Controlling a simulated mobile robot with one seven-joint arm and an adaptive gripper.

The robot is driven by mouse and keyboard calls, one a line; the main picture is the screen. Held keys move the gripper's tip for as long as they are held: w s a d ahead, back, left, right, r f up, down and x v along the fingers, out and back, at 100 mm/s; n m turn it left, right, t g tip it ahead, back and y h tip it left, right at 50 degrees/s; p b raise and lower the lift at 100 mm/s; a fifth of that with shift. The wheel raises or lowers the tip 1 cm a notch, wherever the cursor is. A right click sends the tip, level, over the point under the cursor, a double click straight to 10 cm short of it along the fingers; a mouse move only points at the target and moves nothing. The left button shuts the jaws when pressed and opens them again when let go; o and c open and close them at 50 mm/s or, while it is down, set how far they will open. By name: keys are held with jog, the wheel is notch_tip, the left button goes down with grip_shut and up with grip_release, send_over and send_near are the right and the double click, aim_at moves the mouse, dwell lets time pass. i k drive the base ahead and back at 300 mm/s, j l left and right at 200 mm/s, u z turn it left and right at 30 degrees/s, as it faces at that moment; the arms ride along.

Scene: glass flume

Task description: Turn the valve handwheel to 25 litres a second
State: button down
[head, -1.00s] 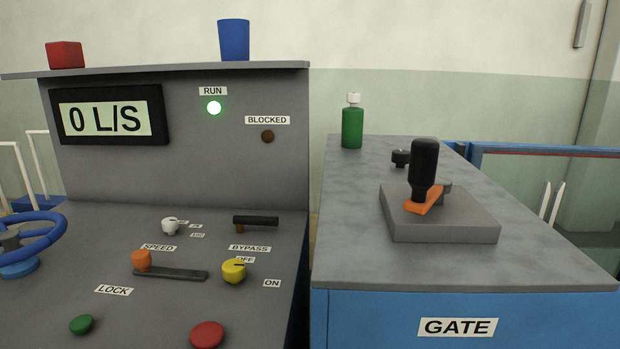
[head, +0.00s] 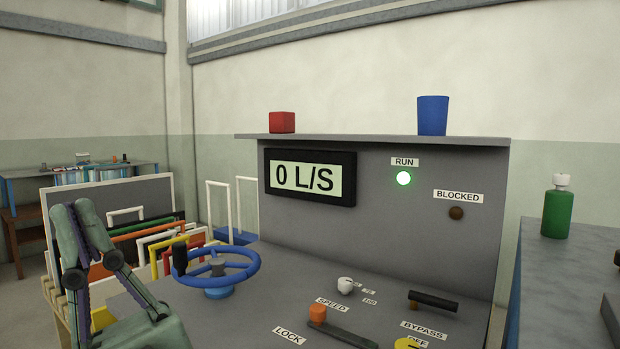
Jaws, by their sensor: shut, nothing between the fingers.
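The blue valve handwheel (head: 246,273) stands on the sloping console at its left end, with a dark upright knob on the left of its rim. The display (head: 310,178) on the console's back panel reads 0 L/S. The RUN lamp (head: 404,178) glows green, and the BLOCKED lamp (head: 456,213) is dark. My gripper (head: 74,209) is at the lower left, fingers pointing up. It is shut and empty, left of the handwheel in the picture and apart from it.
The console also carries a white speed knob (head: 345,284), an orange lock knob (head: 317,312) and a black bypass handle (head: 433,300). A red block (head: 282,122) and a blue cup (head: 432,115) stand on the top shelf. Coloured frames (head: 168,243) stand in a rack behind my gripper.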

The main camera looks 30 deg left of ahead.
aim_at(181, 258)
jog(key=u, duration=1.5)
